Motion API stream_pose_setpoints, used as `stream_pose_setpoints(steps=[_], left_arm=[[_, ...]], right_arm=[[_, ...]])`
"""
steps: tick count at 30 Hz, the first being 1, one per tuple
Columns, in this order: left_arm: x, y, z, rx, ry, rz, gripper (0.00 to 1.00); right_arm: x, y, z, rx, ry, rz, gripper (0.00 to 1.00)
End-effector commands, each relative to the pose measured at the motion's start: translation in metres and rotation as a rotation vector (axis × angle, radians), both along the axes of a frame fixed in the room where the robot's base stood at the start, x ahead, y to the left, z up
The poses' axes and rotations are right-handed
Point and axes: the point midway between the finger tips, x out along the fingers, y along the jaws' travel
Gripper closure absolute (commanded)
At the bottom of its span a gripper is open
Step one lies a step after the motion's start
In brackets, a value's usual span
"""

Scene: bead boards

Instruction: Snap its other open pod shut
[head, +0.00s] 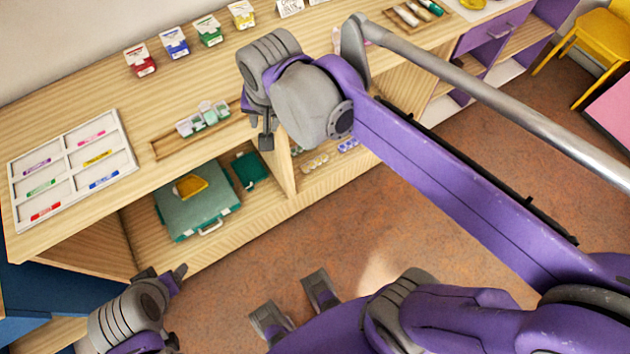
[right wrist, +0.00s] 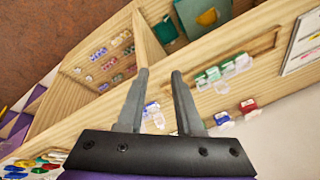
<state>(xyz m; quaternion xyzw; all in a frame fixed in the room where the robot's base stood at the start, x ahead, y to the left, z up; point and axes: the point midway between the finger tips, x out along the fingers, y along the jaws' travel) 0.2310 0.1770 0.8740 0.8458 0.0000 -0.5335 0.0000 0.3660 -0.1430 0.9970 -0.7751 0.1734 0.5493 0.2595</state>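A strip of green and clear pods (head: 203,119) sits in a shallow wooden tray (head: 162,150) on the shelf top. Pale lids stick out from some pods, but which are open is too small to tell. The strip also shows in the right wrist view (right wrist: 222,73), ahead and right of the fingers. My right gripper (head: 266,137) hangs by the tray's right end, apart from the strip. In the right wrist view its fingers (right wrist: 161,73) are spread with nothing between them. My left gripper (head: 168,282) is low at the left, below the shelf, far from the pods; its finger gap is unclear.
Red (head: 140,60), blue (head: 174,42), green (head: 208,30) and yellow (head: 241,14) boxes stand behind the tray. A white sectioned board (head: 72,163) lies left. A green case (head: 196,208) is on the lower shelf. Open floor lies in front.

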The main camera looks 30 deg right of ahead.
Motion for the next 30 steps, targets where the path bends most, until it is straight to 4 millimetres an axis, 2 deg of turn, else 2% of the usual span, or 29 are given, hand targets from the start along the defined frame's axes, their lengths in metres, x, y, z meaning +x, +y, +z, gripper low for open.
stream_pose_setpoints(steps=[3,18,24,30], left_arm=[[0.001,0.0,0.004,0.0,-0.001,0.0,0.32],[0.003,0.0,0.014,0.0,-0.006,0.0,0.32],[0.003,0.0,0.017,0.0,-0.007,0.0,0.32],[0.004,0.0,0.018,0.0,-0.007,0.0,0.32]], right_arm=[[-0.021,-0.007,-0.013,-0.034,-0.018,0.085,0.65],[-0.097,-0.028,-0.072,-0.183,-0.084,0.425,0.65],[-0.12,-0.032,-0.092,-0.232,-0.102,0.524,0.65],[-0.13,-0.034,-0.102,-0.256,-0.109,0.57,0.65]])
